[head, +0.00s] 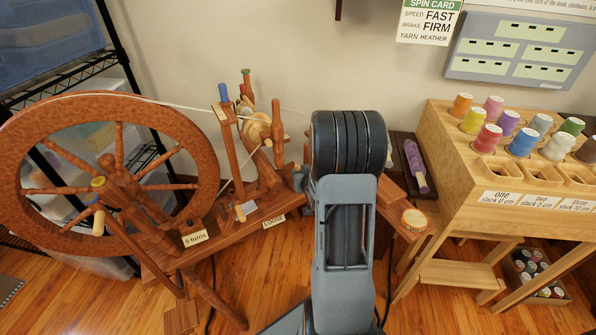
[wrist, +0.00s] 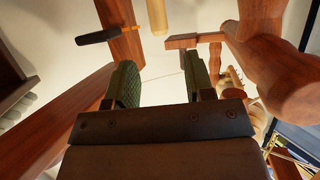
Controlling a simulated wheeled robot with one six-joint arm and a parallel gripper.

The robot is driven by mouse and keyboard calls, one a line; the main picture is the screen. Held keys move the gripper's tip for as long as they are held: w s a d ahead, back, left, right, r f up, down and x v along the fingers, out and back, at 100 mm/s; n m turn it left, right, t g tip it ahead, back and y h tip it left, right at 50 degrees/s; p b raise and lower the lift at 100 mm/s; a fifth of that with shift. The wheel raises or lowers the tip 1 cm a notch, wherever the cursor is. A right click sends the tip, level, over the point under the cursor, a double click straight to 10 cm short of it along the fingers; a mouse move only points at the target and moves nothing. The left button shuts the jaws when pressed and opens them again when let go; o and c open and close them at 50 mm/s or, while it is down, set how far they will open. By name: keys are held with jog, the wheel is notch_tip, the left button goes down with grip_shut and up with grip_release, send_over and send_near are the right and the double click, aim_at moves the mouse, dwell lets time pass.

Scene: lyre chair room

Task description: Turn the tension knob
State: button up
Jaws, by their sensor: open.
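The spinning wheel's big wooden drive wheel (head: 110,100) stands at the left, on a sloping wooden bench with a "LOOSE" card (head: 273,221). A pale round wooden disc with a reddish rim (head: 414,220) sits at the right end of a wooden piece; it looks like a knob, but I cannot tell surely that it is the tension knob. My gripper (wrist: 160,85) is open in the wrist view, with green-padded fingers apart and nothing seen held between them. Wooden turned parts (wrist: 285,80) are close to its right finger. My arm hides the gripper in the head view.
A "0 turns" card (head: 195,238) is on the bench. Upright pegs and a pale bobbin (head: 257,130) rise from it. A wooden spool stand (head: 480,165) with several coloured spools is at the right. A wire shelf (head: 125,60) is at the left.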

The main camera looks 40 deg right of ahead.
aim_at(298, 166)
jog(key=b+x, duration=0.1)
jog(key=x, duration=0.5)
jog(key=shift+w+f+b, duration=0.15)
jog(key=shift+w+b, duration=0.1)
jog(key=shift+b, duration=0.05)
jog(key=shift+c, duration=0.4)
grip_shut()
jog(key=shift+d+r+n+y+p, duration=0.25)
jog(key=shift+n+y+p, duration=0.35)
jog(key=shift+y+p, duration=0.15)
jog(key=shift+n+t+y+p, duration=0.3)
jog(key=shift+n+y+p, duration=0.35)
jog(key=shift+p, duration=0.15)
jog(key=shift+f+n+y+p, duration=0.15)
jog(key=shift+n+y+p, duration=0.15)
jog(key=shift+n+y, duration=0.1)
